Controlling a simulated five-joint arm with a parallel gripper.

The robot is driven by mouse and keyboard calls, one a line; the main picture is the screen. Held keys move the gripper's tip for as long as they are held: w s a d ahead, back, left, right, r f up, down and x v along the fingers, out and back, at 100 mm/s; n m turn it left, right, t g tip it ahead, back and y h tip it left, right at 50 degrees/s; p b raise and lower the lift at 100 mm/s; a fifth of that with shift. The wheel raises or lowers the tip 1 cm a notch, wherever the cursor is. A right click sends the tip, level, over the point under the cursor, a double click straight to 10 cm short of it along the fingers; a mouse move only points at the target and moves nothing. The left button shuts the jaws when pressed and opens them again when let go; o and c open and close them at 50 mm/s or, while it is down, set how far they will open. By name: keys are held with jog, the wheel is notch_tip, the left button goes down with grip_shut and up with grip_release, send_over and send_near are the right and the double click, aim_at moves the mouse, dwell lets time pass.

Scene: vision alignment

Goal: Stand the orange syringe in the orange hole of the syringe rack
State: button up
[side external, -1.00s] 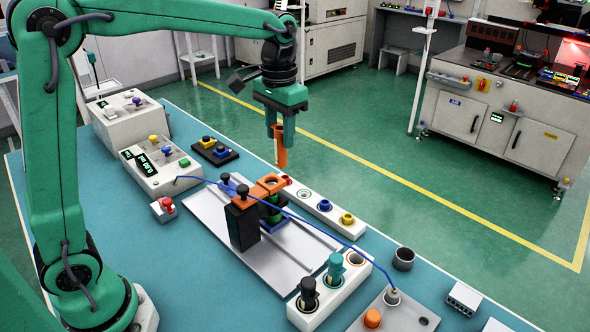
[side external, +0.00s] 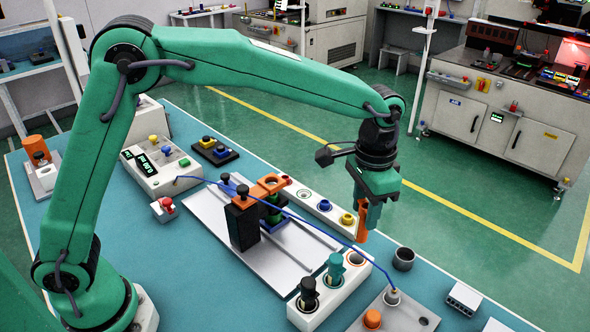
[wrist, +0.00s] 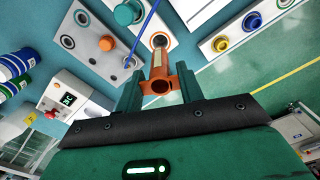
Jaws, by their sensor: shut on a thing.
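The orange syringe (side external: 362,224) is held in my gripper (side external: 367,205), which is shut on it above the right end of the syringe rack (side external: 320,303). In the wrist view the syringe (wrist: 159,66) sits between both fingers of my gripper (wrist: 160,88), its far end pointing towards the orange-ringed hole (wrist: 159,40). In the side view this hole (side external: 356,258) is at the rack's right end, a little below and left of the syringe tip, with a visible gap. A teal syringe (side external: 335,268) and a black syringe (side external: 309,293) stand in the rack's other holes.
A blue cable (side external: 318,222) runs across the table, passing close to the rack. A dark cup (side external: 403,258) stands right of the rack. A grey plate (side external: 395,316) with an orange knob lies in front. A white strip with coloured rings (side external: 325,207) lies behind.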

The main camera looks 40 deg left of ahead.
aim_at(363, 222)
jog(key=shift+f, duration=0.25)
jog(key=shift+f, duration=1.75)
jog(key=shift+f, duration=3.25)
dwell(2.0)
jog(key=o, duration=1.1)
jog(key=shift+c, duration=0.2)
jog(key=shift+o, duration=0.5)
jog(key=o, duration=0.3)
